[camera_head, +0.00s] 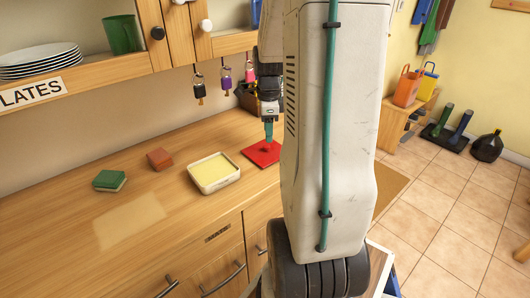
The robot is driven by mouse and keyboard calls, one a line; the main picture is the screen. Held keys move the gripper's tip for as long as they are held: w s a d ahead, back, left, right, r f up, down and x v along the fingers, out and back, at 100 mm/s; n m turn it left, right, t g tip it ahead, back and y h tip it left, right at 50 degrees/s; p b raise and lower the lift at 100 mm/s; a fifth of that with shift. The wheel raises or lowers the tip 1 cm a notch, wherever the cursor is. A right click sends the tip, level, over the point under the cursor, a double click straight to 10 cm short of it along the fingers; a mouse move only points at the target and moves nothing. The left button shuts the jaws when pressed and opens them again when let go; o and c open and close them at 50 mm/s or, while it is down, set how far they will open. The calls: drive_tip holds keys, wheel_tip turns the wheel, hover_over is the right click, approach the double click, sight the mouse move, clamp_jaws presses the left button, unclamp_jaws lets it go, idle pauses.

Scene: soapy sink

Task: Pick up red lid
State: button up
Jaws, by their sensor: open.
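The jaws are open. I cannot tell whether the fingertips touch the knob or stand around it. My arm covers the space to the right of the lid.
A white square container (214,186) with pale yellow contents stands left of the lid. A brown-red block (160,159) and a green sponge-like block (109,181) lie farther left. The front left counter is clear.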

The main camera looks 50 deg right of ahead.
sight(266, 145)
drive_tip(key=f, duration=0.2)
drive_tip(key=a+f, duration=0.1)
drive_tip(key=f, duration=0.1)
drive_tip(key=shift+w+f, duration=0.1)
drive_tip(key=shift+f, duration=0.35)
clamp_jaws()
drive_tip(key=shift+r, duration=0.15)
